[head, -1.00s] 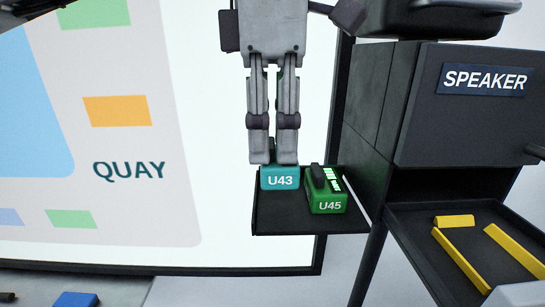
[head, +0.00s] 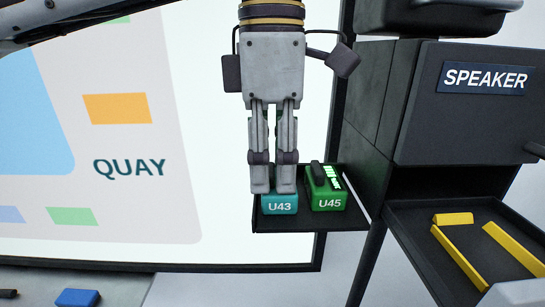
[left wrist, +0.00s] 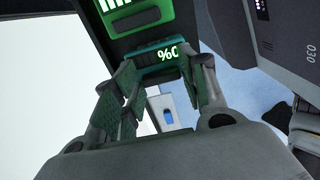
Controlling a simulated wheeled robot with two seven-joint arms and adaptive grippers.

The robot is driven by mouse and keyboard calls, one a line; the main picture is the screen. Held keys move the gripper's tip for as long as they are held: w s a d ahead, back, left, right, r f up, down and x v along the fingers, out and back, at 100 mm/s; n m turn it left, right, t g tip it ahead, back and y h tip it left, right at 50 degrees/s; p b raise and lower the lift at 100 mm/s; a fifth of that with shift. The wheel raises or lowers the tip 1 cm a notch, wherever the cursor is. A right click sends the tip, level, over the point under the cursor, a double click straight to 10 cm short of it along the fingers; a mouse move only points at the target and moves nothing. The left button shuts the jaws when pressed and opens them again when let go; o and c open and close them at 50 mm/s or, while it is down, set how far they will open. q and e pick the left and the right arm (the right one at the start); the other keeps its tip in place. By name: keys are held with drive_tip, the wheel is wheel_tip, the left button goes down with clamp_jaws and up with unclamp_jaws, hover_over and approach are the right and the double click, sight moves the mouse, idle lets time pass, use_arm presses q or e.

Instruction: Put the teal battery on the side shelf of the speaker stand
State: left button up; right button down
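The teal battery (head: 280,206), marked U43, is at the front left of the side shelf (head: 310,224) of the speaker stand (head: 460,110). My left gripper (head: 273,190) points down at it, with its fingers at the battery's far part, partly covering it. In the left wrist view the teal battery (left wrist: 158,57) with its lit display lies between the tips of my left gripper (left wrist: 165,72), which appear shut on it. Whether its underside rests on the shelf is hard to tell. My right gripper is not in view.
A green battery (head: 326,190), marked U45, stands on the same shelf just right of the teal one. A black tray (head: 400,222) with yellow strips is at the right. A white board (head: 190,120) marked QUAY stands behind. A blue block (head: 77,298) is at lower left.

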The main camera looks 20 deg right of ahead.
sight(273, 169)
use_arm(q)
drive_tip(key=shift+o, duration=1.2)
drive_tip(key=shift+r, duration=0.2)
wheel_tip(273, 169, up, 12)
drive_tip(key=shift+p, duration=0.45)
